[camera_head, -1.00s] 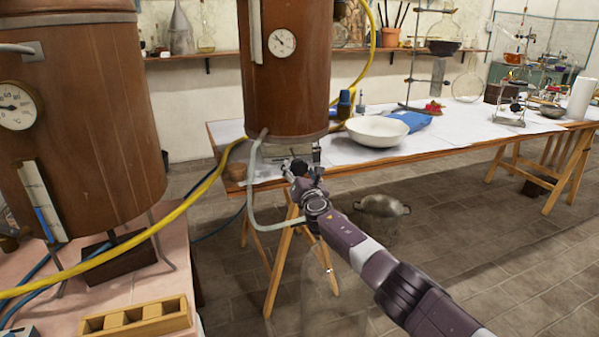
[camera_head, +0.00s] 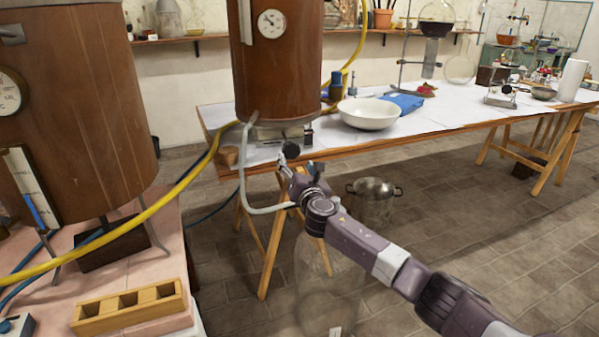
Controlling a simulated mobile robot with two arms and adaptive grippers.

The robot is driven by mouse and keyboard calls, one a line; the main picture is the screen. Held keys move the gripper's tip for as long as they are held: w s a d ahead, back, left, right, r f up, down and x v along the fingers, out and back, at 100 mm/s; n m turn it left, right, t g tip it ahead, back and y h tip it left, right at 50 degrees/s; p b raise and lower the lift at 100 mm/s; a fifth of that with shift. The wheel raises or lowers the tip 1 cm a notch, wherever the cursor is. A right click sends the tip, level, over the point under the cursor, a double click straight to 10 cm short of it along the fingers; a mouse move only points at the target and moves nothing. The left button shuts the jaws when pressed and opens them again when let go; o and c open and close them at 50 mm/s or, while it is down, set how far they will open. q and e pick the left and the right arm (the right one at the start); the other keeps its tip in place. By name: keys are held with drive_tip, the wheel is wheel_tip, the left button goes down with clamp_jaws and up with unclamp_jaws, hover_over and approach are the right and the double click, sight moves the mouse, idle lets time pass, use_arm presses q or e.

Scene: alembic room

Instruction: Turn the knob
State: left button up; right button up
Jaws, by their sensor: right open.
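A round black knob (camera_head: 291,150) shows just below the right-hand wooden boiler (camera_head: 280,70), in front of the white-covered table's edge. My right gripper (camera_head: 298,168) is open, with its fingertips just below and around the knob's lower side. I cannot tell whether they touch it. The gripper's arm comes in from the lower right. My left gripper is not in view.
A pale hose (camera_head: 243,185) loops down from the boiler close to my gripper. A yellow hose (camera_head: 165,200) crosses on the left. A metal pot (camera_head: 375,186) and a large glass vessel (camera_head: 328,290) stand below the table. A white bowl (camera_head: 369,114) stands on the table.

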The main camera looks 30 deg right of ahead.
drive_tip(key=shift+v, duration=2.1)
